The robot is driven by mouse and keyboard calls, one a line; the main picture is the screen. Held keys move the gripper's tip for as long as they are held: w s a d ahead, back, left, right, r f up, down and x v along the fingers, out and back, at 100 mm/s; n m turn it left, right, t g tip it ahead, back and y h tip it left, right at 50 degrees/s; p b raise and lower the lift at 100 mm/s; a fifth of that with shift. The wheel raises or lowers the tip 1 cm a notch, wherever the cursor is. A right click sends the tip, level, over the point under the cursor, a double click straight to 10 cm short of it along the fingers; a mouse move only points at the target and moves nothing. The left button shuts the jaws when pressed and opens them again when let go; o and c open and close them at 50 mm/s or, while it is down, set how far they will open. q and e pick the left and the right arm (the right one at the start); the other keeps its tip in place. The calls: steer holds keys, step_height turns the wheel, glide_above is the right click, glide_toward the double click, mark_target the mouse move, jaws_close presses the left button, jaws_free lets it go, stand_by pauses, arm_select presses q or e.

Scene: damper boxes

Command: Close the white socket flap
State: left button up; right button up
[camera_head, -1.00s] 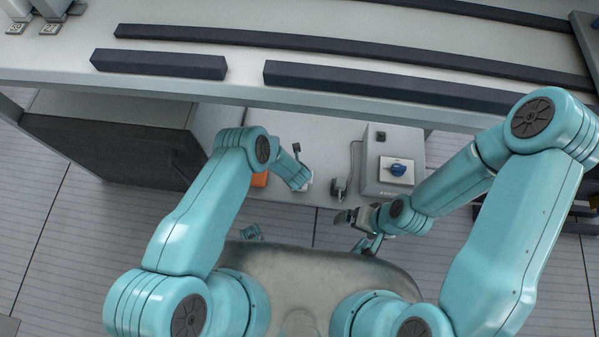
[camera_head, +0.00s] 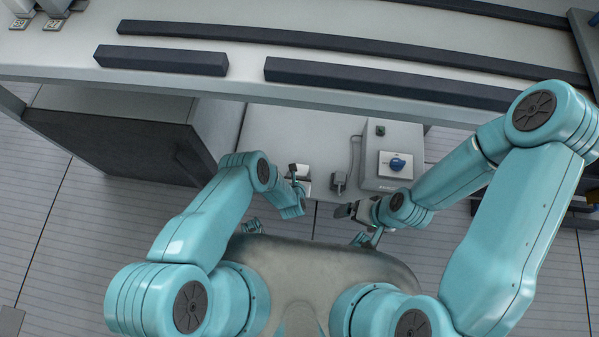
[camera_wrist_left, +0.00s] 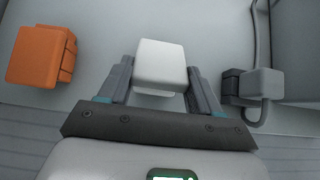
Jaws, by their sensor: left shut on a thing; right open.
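The white socket flap (camera_wrist_left: 161,62) is in the middle of the left wrist view, between the two fingers of my left gripper (camera_wrist_left: 161,82). The gripper is shut on it, with one finger at each side. Its hinge and the socket under it are hidden, so I cannot tell its angle. In the head view the white socket (camera_head: 304,173) shows partly at the tip of my left gripper (camera_head: 297,186). My right gripper (camera_head: 346,210) is open and empty, in front of the grey switch box.
An orange socket (camera_wrist_left: 38,55) stands left of the white one. A grey plug (camera_wrist_left: 252,86) with a cable is to the right. A shelf edge (camera_head: 200,86) overhangs behind.

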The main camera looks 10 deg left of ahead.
arm_select(q)
steer(key=shift+s+f+t+b, duration=0.3)
steer(key=shift+f+t+b, duration=0.2)
steer(key=shift+f+b, duration=0.3)
steer(key=shift+s+t+b, duration=0.1)
steer(key=shift+t+b, duration=0.5)
steer(key=shift+b, duration=0.35)
steer(key=o, duration=1.5)
steer(key=shift+r, duration=0.15)
